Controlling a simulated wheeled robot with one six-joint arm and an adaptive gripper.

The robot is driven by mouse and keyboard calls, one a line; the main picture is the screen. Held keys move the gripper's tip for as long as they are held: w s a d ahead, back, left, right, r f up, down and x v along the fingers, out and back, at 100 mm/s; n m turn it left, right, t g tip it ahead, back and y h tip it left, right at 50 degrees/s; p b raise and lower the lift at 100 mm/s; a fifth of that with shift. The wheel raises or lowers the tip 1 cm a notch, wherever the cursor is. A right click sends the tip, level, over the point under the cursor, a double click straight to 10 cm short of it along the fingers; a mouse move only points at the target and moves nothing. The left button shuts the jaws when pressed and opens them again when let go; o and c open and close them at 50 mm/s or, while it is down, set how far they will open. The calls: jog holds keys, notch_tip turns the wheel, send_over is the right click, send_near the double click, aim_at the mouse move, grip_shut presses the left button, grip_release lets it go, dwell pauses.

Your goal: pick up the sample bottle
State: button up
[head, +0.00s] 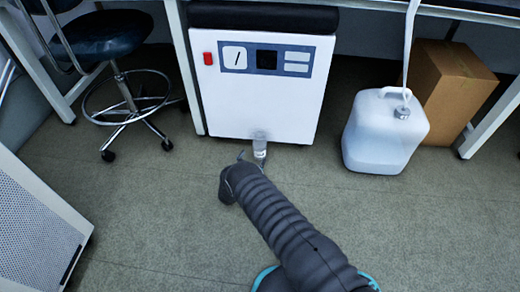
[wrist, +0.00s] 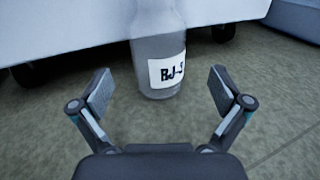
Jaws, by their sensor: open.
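The sample bottle (wrist: 153,62) is clear and has a white label with dark lettering. It stands upright on the floor, just in front of the white machine. In the head view the bottle (head: 259,145) is small and shows just beyond the end of my arm. My gripper (wrist: 161,84) is open and empty, with one finger to each side of the bottle's line. The bottle's lower part shows between and slightly beyond the fingertips. Its top is cut off in the wrist view.
The white machine (head: 262,95) with a red switch stands right behind the bottle, under the bench. A white jug (head: 385,132) and a cardboard box (head: 452,85) stand to the right. A stool (head: 120,85) is at the left. The floor (head: 165,205) around my arm is clear.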

aim_at(258, 140)
jog(key=shift+b+x, duration=0.4)
jog(key=shift+x, duration=2.8)
jog(key=shift+a+r, duration=0.1)
jog(key=shift+a, duration=0.05)
jog(key=c, duration=1.4)
jog(key=shift+s+r, duration=0.1)
jog(key=shift+r, duration=0.25)
notch_tip(258, 140, up, 6)
jog(key=shift+r+p, duration=0.1)
jog(key=shift+p, duration=0.7)
jog(key=s, duration=0.6)
jog(key=s+p, duration=0.1)
jog(key=s, duration=0.6)
jog(key=s+p, duration=0.1)
jog(key=s, duration=0.5)
jog(key=shift+s+a+r, duration=0.1)
jog(key=shift+s+a, duration=0.3)
